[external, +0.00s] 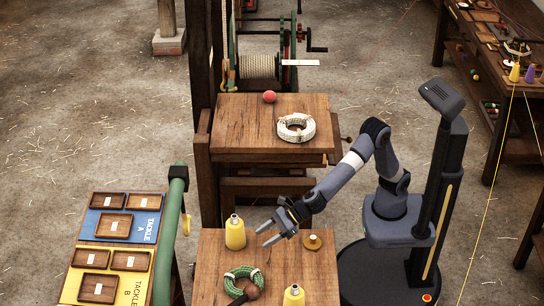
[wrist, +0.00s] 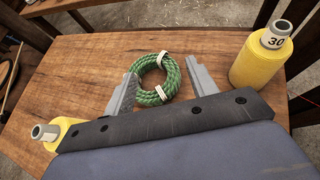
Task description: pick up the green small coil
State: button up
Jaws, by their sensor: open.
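The green small coil (external: 231,288) is a ring of green rope with pale ties, lying on the near wooden table (external: 283,262). In the wrist view the coil (wrist: 141,84) lies on the wood, in line with the gap between my fingers. My gripper (external: 264,233) is open and empty above the table, up and to the right of the coil in the external view. Its two grey fingers also show in the wrist view (wrist: 160,88).
A yellow cone spool (external: 236,234) stands left of my gripper. A second yellow spool (external: 293,296) stands at the table's front. The farther table holds a white coil (external: 296,128) and a red ball (external: 269,97).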

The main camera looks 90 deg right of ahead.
send_near(240, 269)
jog(key=shift+a+p+x, duration=0.2)
jog(key=shift+p+x, duration=0.3)
jog(key=shift+x, duration=1.45)
jog(key=x, duration=0.1)
jog(key=p+x, duration=0.1)
jog(key=x, duration=0.1)
jog(key=shift+w+d, duration=0.2)
jog(key=shift+w, duration=0.05)
jog(key=shift+p+x, duration=0.5)
jog(key=shift+x, duration=0.35)
jog(key=shift+f, duration=0.1)
grip_shut()
